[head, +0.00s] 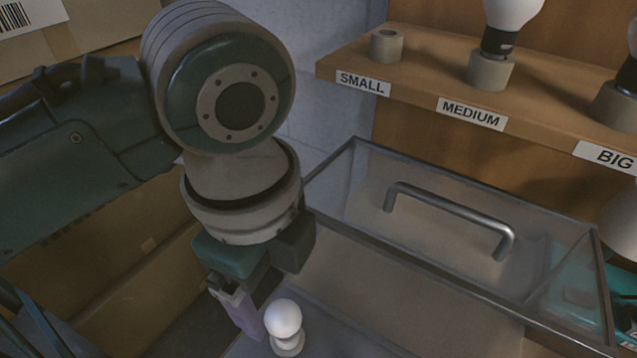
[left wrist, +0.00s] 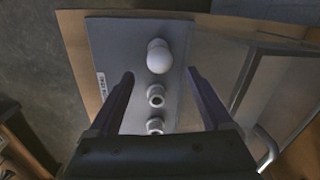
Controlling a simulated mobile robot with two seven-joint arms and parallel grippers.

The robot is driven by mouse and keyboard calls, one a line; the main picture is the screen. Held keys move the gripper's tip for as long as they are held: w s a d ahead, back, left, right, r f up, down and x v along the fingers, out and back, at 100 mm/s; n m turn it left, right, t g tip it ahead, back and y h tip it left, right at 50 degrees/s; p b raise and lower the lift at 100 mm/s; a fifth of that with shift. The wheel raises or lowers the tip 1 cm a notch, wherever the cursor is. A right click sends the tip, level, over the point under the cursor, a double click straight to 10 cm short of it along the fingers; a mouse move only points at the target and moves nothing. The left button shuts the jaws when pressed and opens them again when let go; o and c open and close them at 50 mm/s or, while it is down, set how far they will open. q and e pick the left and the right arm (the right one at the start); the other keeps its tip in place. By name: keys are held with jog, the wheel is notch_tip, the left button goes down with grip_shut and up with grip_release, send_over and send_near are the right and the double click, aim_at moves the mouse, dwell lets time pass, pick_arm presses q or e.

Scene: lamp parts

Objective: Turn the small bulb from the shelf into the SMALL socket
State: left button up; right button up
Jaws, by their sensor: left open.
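A white round bulb (head: 284,318) stands upright in a pale round socket (head: 288,346) at the bottom of the head view. The left wrist view shows the bulb (left wrist: 158,58) on a grey plate (left wrist: 112,46), in line with two empty round sockets (left wrist: 155,95) (left wrist: 155,125). My left gripper (head: 248,308) is open, just left of the bulb in the head view. In the left wrist view its fingers (left wrist: 160,74) lie apart on either side of the row, and nothing is gripped. The shelf holder marked SMALL (head: 385,47) is empty. My right gripper is out of view.
A glass-lidded case (head: 330,195) with a metal handle (head: 450,212) stands right of my left gripper. The wooden shelf (head: 430,70) above it carries bulbs in the MEDIUM (head: 490,70) and BIG (head: 615,108) holders. Cardboard boxes (head: 90,28) are at left.

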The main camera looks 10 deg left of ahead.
aim_at(280, 310)
pick_arm(q)
notch_tip(280, 310, down, 9)
jog(key=shift+w+r+b, duration=0.1)
jog(key=shift+b, duration=0.8)
jog(key=shift+c, duration=0.2)
jog(key=c, duration=1.1)
jog(key=m, duration=0.2)
jog(key=shift+m+p, duration=0.4)
jog(key=shift+c, duration=0.3)
jog(key=m, duration=0.4)
jog(key=shift+w+m, duration=0.1)
jog(key=shift+m, duration=0.9)
jog(key=m, duration=0.1)
jog(key=m+b, duration=0.1)
jog(key=m, duration=0.1)
jog(key=shift+f+m, duration=0.2)
jog(key=shift+m, duration=0.1)
jog(key=shift+m+g, duration=0.3)
jog(key=shift+m, duration=0.4)
